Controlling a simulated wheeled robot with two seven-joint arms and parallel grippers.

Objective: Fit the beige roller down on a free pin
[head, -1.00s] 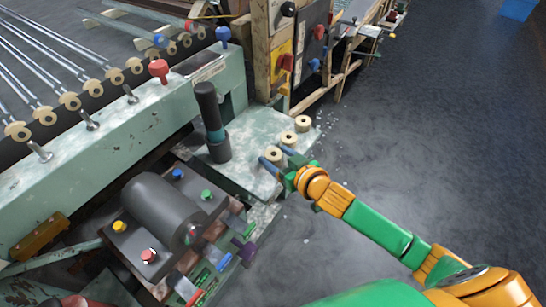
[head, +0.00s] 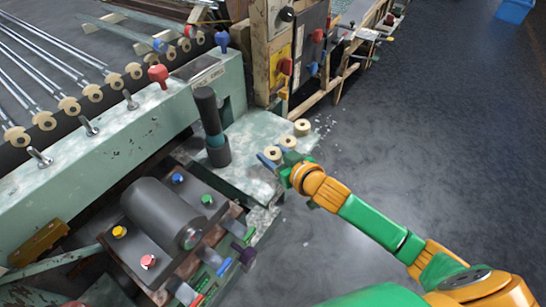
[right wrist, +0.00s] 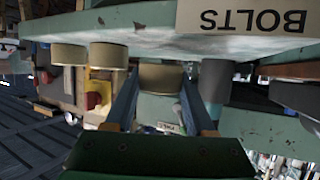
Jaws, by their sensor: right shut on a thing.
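My right gripper (head: 273,157) is shut on a beige roller (head: 272,153) at the near edge of the pale green shelf (head: 240,179). In the right wrist view, which is upside down, the roller (right wrist: 160,77) sits between the two blue fingers. It looks slightly raised, but any gap to the shelf is hard to judge. Two more beige rollers, one in the middle (head: 288,142) and one farther back (head: 302,127), stand beside it. Metal pins (head: 90,127) stick up from the green rail (head: 150,125). My left gripper is out of view.
A dark upright handle (head: 210,118) stands on the shelf between the rollers and the rail. A red knob (head: 158,75) and a blue knob (head: 222,41) rise from the rail. A grey motor (head: 162,215) sits below.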

